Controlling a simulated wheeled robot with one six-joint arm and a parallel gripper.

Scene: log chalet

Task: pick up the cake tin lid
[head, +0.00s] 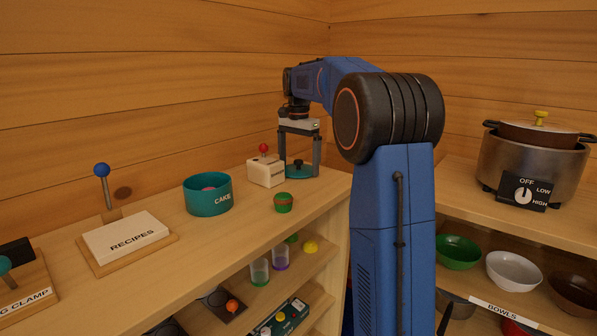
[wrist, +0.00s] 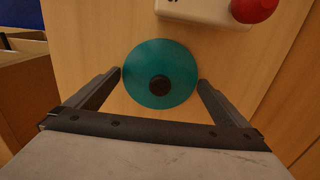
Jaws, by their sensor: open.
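The cake tin lid is a flat teal disc with a dark round knob; in the wrist view the lid (wrist: 160,60) lies on the wooden shelf top, between my fingertips. In the head view the lid (head: 297,171) shows low between my fingers. My gripper (head: 299,168) points down and is open around the lid, with one finger on each side; in the wrist view my gripper's fingertips (wrist: 160,75) look close to the rim. Whether they touch it I cannot tell. The teal cake tin (head: 208,197), marked CAKE, stands open to the left with something pinkish inside.
A white box with a red-knobbed lever (head: 265,170) stands just left of my gripper and close to the lid. A small green and brown pot (head: 284,203) is near the shelf's front edge. The RECIPES box (head: 126,237) is farther left. A slow cooker (head: 532,160) stands right.

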